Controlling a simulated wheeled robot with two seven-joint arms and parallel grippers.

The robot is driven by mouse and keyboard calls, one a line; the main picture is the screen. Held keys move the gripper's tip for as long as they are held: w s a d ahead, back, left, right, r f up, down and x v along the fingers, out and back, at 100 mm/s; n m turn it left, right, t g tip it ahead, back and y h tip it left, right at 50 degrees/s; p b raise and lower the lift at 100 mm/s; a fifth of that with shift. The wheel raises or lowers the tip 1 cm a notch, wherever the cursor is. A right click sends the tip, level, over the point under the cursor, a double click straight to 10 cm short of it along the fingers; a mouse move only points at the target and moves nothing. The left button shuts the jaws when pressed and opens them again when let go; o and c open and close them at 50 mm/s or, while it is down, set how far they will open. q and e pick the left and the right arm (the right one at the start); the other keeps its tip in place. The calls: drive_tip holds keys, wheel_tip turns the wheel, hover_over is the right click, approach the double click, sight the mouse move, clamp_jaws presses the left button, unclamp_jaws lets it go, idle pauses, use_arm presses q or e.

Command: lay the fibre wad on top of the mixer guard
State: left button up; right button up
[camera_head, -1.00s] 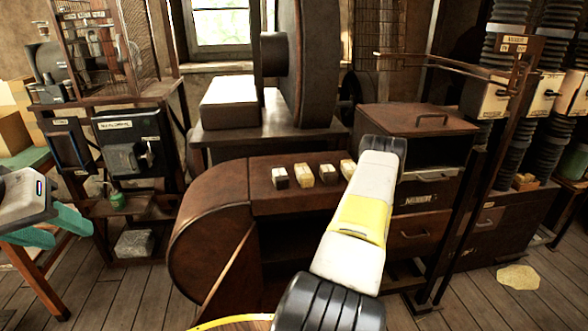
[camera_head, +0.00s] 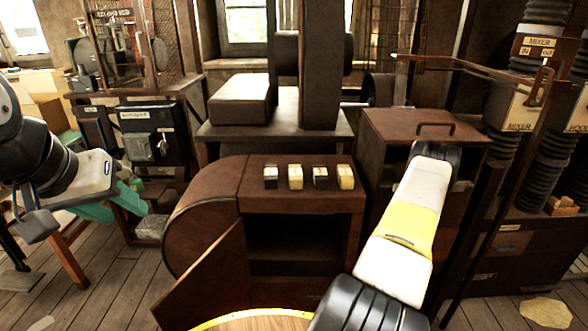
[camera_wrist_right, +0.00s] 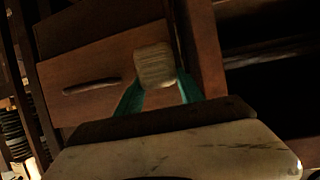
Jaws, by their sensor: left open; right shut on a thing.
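In the right wrist view, a cream ribbed block, which looks like the fibre wad (camera_wrist_right: 155,65), sits between the teal fingers of my right gripper (camera_wrist_right: 158,88). The gripper is shut on it, in front of a brown drawer front. In the head view my right forearm hides this gripper and the wad. My left gripper (camera_head: 117,200) has teal fingers, is open and empty, and hangs at the left, well away from the wad. MIXER labels show on the ducts (camera_head: 541,47) at the right. I cannot tell for sure which housing is the mixer guard.
A brown cabinet (camera_head: 205,205) with a rounded left side and open door carries several small blocks (camera_head: 295,177) on top. A brown box (camera_head: 395,122) with a handled lid stands behind my right arm. A thin metal rail (camera_head: 470,72) crosses at the right.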

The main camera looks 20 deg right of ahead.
drive_tip(key=w+a+r+n+y, duration=0.1)
drive_tip(key=w+a+r, duration=0.3)
drive_tip(key=a, duration=1)
drive_tip(key=w+a+r+n+y, duration=0.2)
drive_tip(key=w+a+r, duration=0.3)
drive_tip(key=a+r, duration=0.5)
drive_tip(key=w+a+r+n+t+y, duration=0.1)
drive_tip(key=w+a+r, duration=0.4)
drive_tip(key=a, duration=1.5)
wheel_tip(320, 180, up, 3)
drive_tip(key=shift+w+r+n+y, duration=0.15)
drive_tip(key=shift+n+y, duration=0.15)
drive_tip(key=shift+y, duration=0.4)
drive_tip(key=shift+d+f, duration=0.15)
drive_tip(key=shift+f, duration=0.25)
drive_tip(key=shift+d+r, duration=0.15)
drive_tip(key=shift+r, duration=0.05)
